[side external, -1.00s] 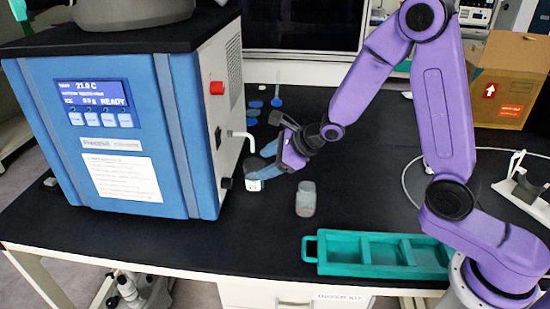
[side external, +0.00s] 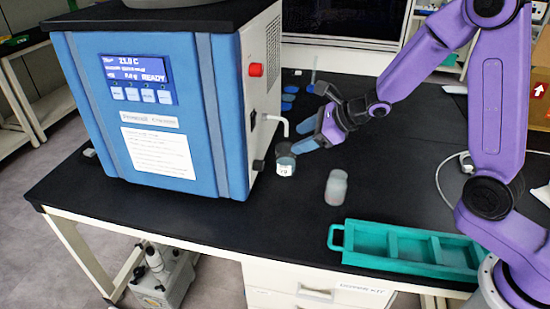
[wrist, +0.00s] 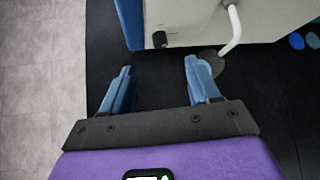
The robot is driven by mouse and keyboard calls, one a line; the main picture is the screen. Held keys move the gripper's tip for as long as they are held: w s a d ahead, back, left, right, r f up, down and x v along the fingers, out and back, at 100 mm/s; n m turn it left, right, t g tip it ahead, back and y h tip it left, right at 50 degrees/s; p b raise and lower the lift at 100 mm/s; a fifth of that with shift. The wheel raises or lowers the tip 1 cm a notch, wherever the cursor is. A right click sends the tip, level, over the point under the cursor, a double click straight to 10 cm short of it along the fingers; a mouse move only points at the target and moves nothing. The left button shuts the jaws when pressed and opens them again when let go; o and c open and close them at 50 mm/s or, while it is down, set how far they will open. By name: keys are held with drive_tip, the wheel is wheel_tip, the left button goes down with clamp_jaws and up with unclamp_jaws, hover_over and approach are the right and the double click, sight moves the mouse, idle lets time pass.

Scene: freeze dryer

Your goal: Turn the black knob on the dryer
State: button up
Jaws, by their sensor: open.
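The black knob (side external: 259,165) sticks out low on the light side panel of the blue dryer (side external: 158,130). In the wrist view the knob (wrist: 160,39) lies ahead of my gripper (wrist: 158,66), roughly centred between its two blue fingers. The fingers are apart, with nothing between them, and do not touch the knob. In the side view my gripper (side external: 302,137) is to the right of the dryer's side, with its fingers pointing towards it. The bent white pipe (side external: 276,121) comes out of the same panel above the knob.
A small labelled jar (side external: 286,166) stands just below my fingers, near the knob. A capped bottle (side external: 336,187) and a green tray (side external: 346,255) stand to the right. A red button (side external: 255,70) is higher on the panel. Blue caps (side external: 288,98) lie behind.

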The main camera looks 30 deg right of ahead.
drive_tip(key=w+d+y, duration=0.1)
drive_tip(key=m+g, duration=0.1)
drive_tip(key=g, duration=0.1)
approach(263, 164)
drive_tip(key=x, duration=0.9)
drive_tip(key=shift+w+f, duration=0.1)
drive_tip(key=shift+f, duration=0.05)
idle(0.4)
drive_tip(key=shift+d, duration=0.1)
drive_tip(key=c, duration=1)
